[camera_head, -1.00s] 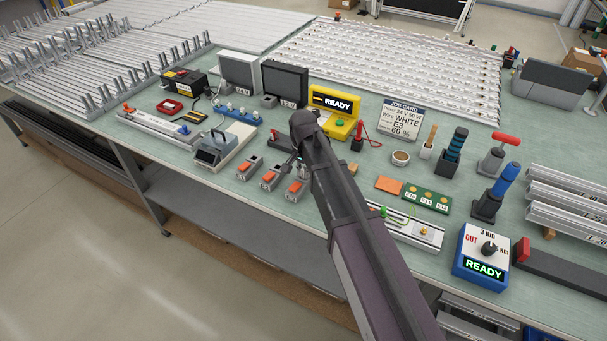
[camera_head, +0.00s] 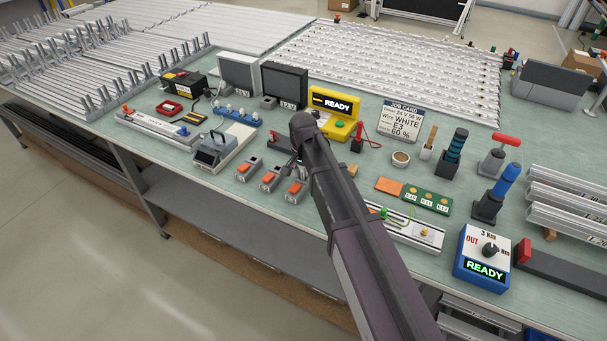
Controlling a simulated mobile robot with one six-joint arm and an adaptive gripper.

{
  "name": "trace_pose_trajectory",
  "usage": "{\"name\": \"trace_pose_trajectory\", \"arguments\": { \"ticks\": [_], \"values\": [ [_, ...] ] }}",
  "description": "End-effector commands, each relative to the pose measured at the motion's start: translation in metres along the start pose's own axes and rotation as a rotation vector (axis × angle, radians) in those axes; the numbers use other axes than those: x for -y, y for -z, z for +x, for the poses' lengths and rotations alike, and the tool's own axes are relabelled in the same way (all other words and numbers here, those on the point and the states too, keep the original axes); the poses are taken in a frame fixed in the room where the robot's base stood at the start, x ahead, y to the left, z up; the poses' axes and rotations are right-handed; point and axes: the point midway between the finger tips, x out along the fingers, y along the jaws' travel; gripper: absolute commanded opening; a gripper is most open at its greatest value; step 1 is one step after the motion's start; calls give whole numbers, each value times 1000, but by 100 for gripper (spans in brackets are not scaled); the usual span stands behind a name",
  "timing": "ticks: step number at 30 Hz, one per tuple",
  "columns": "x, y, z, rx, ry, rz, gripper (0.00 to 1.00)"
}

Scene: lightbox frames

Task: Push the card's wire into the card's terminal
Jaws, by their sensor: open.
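The job card (camera_head: 402,120) stands towards the back right and reads WHITE, E3, 60 % and a 24 V line. A pale strip (camera_head: 427,238) lies near the front edge, partly hidden behind my arm. A green piece (camera_head: 384,213) and a thin yellow-green wire show at its left part. I cannot make out a white wire or a terminal marked E3. My gripper (camera_head: 291,168) is open, low over the bench behind several grey blocks with orange tops (camera_head: 268,181). My arm hides part of it, and I see nothing held in it.
A yellow READY tester (camera_head: 334,110) stands behind my arm, and a blue READY box (camera_head: 482,258) at the front right. A green board (camera_head: 426,198), a small bowl (camera_head: 401,157) and upright tools are right of my arm. A grey device (camera_head: 214,146) stands left.

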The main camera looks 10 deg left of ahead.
Motion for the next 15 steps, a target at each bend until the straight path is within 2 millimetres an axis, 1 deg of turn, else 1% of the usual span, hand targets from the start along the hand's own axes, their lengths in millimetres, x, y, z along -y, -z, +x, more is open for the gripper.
{"name": "trace_pose_trajectory", "arguments": {
  "ticks": [8, 15],
  "values": [
    [0, 0, -3, -1, 0, 0, 53],
    [0, 1, -15, -1, 1, 0, 53]
  ]
}}
